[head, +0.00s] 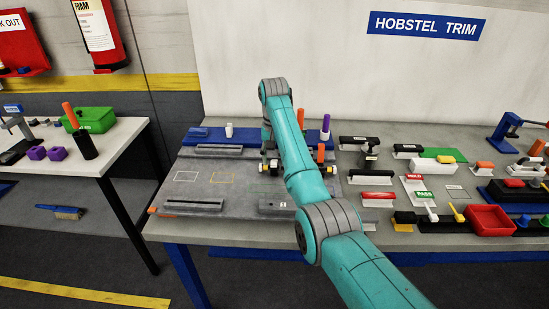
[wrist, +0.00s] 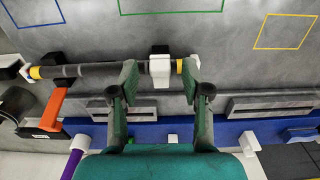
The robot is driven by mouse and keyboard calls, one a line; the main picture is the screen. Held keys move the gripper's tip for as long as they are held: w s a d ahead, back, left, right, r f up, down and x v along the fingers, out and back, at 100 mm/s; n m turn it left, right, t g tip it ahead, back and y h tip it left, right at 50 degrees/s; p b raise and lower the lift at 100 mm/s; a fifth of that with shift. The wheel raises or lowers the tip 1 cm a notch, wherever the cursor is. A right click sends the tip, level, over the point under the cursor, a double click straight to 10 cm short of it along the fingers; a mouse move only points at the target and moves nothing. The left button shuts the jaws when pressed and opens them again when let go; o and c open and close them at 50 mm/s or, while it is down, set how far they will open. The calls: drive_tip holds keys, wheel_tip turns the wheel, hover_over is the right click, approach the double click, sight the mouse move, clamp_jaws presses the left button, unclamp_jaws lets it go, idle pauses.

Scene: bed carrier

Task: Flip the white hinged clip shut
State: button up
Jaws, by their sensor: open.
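The white hinged clip (wrist: 160,70) sits at the dark bar (wrist: 95,69) with yellow bands, near the bar's right end in the wrist view. A black piece adjoins the clip's upper side. I cannot tell how far its hinged part is swung. My gripper (wrist: 159,76) is open, with one green-tipped finger on each side of the clip. Nothing is clearly gripped, and I cannot tell whether either finger touches the clip or bar. In the head view my arm hides the clip and most of the gripper.
An orange handle (wrist: 55,105) and a purple rod (wrist: 74,162) stand left in the wrist view. A blue strip (wrist: 275,127) with small white pieces runs behind grey rails. A red bin (head: 490,220) stands right.

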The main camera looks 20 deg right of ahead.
drive_tip(key=shift+f, duration=0.15)
clamp_jaws()
drive_tip(key=shift+f, duration=0.1)
drive_tip(key=shift+s+a+f+t+h, duration=0.2)
drive_tip(key=shift+s+f+t+h, duration=0.3)
drive_tip(key=shift+t, duration=0.7)
drive_tip(key=shift+s+f+t, duration=0.1)
drive_tip(key=shift+f+t, duration=0.25)
drive_tip(key=shift+t, duration=0.25)
